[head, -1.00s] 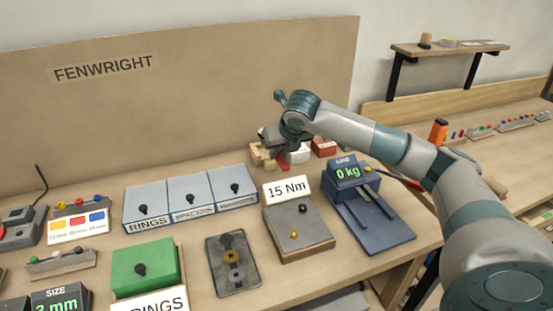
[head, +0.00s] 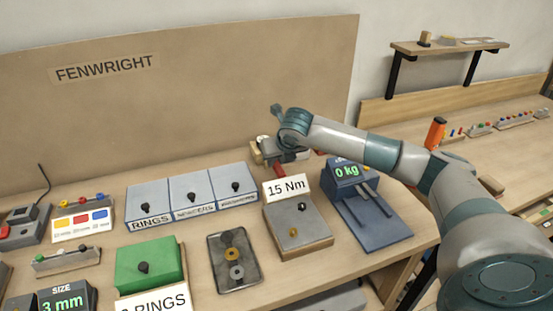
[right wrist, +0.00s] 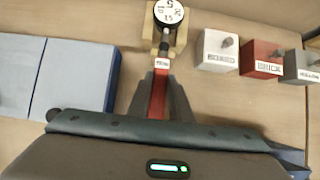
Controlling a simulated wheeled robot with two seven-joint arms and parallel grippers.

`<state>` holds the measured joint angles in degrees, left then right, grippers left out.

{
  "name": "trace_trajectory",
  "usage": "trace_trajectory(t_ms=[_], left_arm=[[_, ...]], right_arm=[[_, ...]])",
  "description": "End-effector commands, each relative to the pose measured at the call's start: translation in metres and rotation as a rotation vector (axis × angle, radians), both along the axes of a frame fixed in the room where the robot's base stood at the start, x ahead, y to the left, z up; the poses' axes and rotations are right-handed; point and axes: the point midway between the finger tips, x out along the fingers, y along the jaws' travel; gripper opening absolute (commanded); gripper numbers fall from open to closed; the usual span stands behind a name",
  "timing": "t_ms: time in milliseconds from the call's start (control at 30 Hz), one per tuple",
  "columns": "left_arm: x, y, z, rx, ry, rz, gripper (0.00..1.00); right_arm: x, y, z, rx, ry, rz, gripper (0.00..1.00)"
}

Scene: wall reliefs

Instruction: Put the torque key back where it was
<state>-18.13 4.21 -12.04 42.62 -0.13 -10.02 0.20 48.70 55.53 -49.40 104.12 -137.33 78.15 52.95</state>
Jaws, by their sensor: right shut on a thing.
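The torque key shows in the right wrist view with a round white dial (right wrist: 174,12), a dark shaft and a red handle (right wrist: 159,92). In the head view its red handle (head: 279,169) shows below my right wrist. My right gripper (right wrist: 160,88) is shut on the red handle. The dial end lies at a wooden holder (right wrist: 155,38); I cannot tell whether it rests in it or is just above it. The holder (head: 260,158) is partly hidden in the head view. My left gripper is not in view.
A bolt block with a 15 Nm sign (head: 288,187) stands in front of the gripper. A blue scale (head: 372,222) reads 0 kg. Lidded blue-grey bins (head: 190,196) are at the left. White (right wrist: 217,50), red (right wrist: 262,58) and grey (right wrist: 302,66) blocks stand right of the holder.

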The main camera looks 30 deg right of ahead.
Motion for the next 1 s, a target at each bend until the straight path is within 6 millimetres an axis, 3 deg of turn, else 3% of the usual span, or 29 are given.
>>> trace_trajectory(t_ms=[133,300,333,400,767,1000], left_arm=[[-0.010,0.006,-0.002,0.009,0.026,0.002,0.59],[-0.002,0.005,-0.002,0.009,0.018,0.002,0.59],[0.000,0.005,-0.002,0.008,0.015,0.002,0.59],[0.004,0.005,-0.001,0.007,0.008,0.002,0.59],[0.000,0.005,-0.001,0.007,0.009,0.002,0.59],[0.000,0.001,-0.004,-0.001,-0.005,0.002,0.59]], right_arm=[[0.000,0.000,-0.004,0.001,-0.001,0.001,0.00],[0.000,0.000,-0.005,0.000,0.000,0.001,0.00],[-0.001,0.001,-0.006,0.001,0.003,0.001,0.21],[-0.001,0.001,-0.006,0.000,0.003,0.001,0.37],[-0.001,0.000,-0.004,0.000,0.000,0.000,0.37],[-0.009,0.002,0.010,0.000,-0.003,0.001,0.37]])
